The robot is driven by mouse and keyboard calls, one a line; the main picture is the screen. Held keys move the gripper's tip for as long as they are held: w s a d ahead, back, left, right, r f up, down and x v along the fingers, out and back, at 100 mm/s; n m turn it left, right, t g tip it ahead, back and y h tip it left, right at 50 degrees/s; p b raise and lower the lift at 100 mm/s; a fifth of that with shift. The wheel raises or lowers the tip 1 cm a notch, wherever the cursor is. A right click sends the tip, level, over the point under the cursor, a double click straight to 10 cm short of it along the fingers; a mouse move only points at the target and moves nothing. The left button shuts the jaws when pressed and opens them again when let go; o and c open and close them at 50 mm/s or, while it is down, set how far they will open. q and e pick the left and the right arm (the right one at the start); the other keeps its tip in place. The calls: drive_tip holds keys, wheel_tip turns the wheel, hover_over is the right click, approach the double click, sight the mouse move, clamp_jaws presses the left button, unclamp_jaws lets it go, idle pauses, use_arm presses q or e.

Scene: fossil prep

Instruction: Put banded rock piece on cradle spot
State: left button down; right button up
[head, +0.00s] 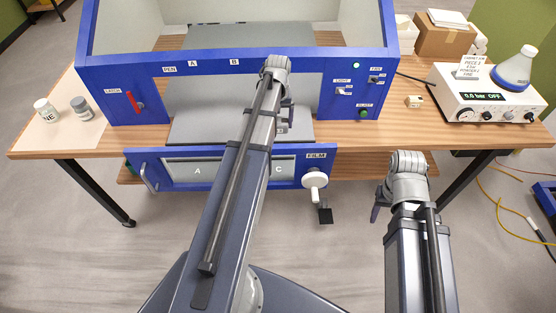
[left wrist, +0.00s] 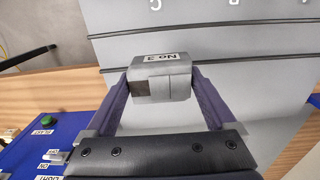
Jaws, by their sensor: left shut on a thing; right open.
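My left gripper (head: 287,112) is over the grey board in the blue cabinet's front opening. In the left wrist view its two fingers (left wrist: 163,95) are shut on the sides of a grey block (left wrist: 180,68). The block has a white "No 3" label and a dark patch on one face; I take it for the banded rock piece, though banding is not clear. In the head view the block (head: 282,128) is partly hidden by my arm. My right gripper (head: 381,204) is open and empty in front of the table. I cannot make out a cradle spot.
The blue cabinet (head: 130,152) has switches on its right and a red latch (head: 135,101) on its left. A drawer (head: 197,171) lettered A and C is below. Jars (head: 46,110) stand left; a white control box (head: 487,97) stands right.

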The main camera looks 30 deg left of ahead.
use_arm(q)
wheel_tip(320, 180, down, 3)
drive_tip(key=shift+w+r+b, duration=0.1)
drive_tip(key=shift+w+b, duration=0.05)
drive_tip(key=shift+b, duration=0.4)
drive_tip(key=shift+r, duration=0.1)
use_arm(e)
wheel_tip(320, 180, down, 3)
drive_tip(key=shift+r, duration=0.2)
use_arm(q)
wheel_tip(320, 180, down, 6)
drive_tip(key=b, duration=0.6)
use_arm(e)
wheel_tip(320, 180, down, 6)
use_arm(q)
drive_tip(key=shift+f, duration=0.2)
use_arm(e)
drive_tip(key=shift+f, duration=0.15)
use_arm(q)
wheel_tip(320, 180, down, 4)
drive_tip(key=b, duration=0.3)
drive_tip(key=shift+r+b, duration=0.25)
drive_tip(key=shift+b, duration=0.15)
use_arm(e)
wheel_tip(320, 180, down, 4)
drive_tip(key=shift+r, duration=0.2)
